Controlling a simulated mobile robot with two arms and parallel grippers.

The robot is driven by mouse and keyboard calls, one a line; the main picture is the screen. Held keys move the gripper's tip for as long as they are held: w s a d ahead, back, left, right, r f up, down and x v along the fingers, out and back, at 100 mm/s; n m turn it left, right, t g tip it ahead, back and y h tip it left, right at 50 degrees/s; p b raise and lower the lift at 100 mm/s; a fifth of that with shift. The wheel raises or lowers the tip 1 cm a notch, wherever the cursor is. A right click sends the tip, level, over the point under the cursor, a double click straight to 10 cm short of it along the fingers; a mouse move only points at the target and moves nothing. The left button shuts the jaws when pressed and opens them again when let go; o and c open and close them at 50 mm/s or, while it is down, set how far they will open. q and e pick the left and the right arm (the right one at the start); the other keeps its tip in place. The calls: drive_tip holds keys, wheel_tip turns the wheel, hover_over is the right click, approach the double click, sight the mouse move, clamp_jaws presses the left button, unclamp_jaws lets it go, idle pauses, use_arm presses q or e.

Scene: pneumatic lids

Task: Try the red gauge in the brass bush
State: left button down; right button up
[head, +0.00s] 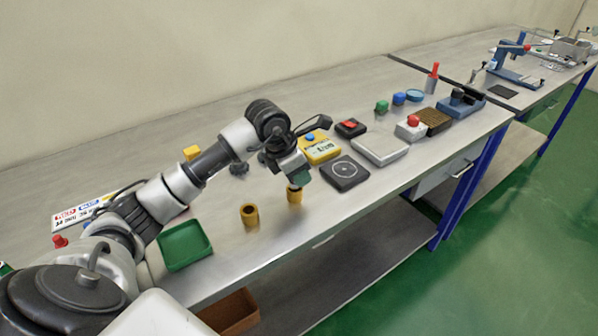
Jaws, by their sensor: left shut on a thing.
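My left gripper (297,181) is above the front part of the bench, shut on a brass bush (295,195) whose lower part shows under the fingers. Whether that bush touches the bench is hard to tell. A second brass bush (250,215), hollow at the top, stands upright on the bench to the left of it. A small red piece (60,241) at the far left, near a sign with red and blue lettering (70,217), may be the red gauge; my arm partly hides that area. My right gripper is not in view.
A green tray (207,250) lies left of the bushes near the front edge. Right of my gripper are a black plate with a ring mark (345,184), a yellow device (320,158) and a grey scale-like box (379,161). A red-topped bottle (432,84) stands farther back.

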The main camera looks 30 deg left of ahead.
use_arm(q)
drive_tip(key=shift+f+b, duration=0.65)
drive_tip(key=shift+f, duration=0.15)
idle(1.0)
drive_tip(key=shift+r+p, duration=0.7)
drive_tip(key=shift+r, duration=0.45)
idle(0.5)
drive_tip(key=shift+r+p, duration=1.6)
drive_tip(key=shift+r, duration=0.9)
drive_tip(key=shift+d, duration=0.1)
